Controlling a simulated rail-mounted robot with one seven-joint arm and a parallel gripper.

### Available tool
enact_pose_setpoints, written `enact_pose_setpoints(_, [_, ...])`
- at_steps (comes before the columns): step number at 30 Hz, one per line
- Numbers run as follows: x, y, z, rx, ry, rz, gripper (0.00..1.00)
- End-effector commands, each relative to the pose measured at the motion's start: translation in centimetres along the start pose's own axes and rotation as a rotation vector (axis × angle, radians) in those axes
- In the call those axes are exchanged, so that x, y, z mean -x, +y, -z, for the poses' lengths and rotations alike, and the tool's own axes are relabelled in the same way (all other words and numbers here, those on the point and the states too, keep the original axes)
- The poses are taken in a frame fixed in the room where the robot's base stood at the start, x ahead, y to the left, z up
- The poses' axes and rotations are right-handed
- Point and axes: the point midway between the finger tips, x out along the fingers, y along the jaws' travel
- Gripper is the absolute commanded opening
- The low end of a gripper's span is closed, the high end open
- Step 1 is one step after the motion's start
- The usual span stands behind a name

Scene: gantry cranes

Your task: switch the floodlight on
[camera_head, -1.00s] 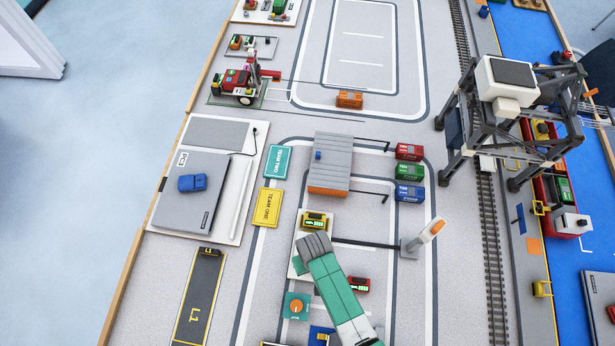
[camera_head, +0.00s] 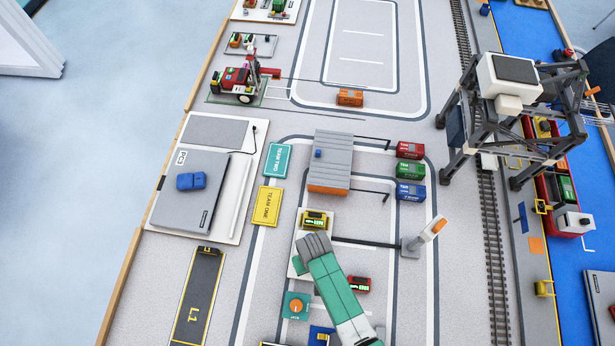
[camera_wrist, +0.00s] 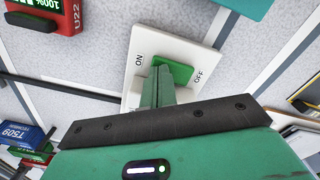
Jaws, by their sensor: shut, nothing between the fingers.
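In the wrist view a white switch plate (camera_wrist: 146,43) carries a green rocker (camera_wrist: 181,71), with ON marked on its left and OFF on its right. My gripper (camera_wrist: 157,82) is shut and empty, its fingertips over the ON-side part of the rocker and hiding some of it. I cannot tell whether they touch it. In the head view my arm covers most of the switch area. A post with a white and orange head (camera_head: 432,230) stands to the right; I cannot tell whether it is the floodlight or whether it is lit.
A red block (camera_head: 359,284) lies right of my arm, and an orange knob on a teal base (camera_head: 296,305) lies to the left. A grey-roofed shed (camera_head: 330,160) stands behind. Red, green and blue containers (camera_head: 410,171) and a gantry crane (camera_head: 510,95) stand at the right.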

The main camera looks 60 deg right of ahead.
Motion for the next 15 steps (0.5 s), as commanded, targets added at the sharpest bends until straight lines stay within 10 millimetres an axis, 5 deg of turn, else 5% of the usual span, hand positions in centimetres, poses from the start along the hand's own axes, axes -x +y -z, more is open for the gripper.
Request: enact_pose_setpoints(15, [3.9, 0.0, 0.0, 0.0, 0.0, 0.0, 0.0])
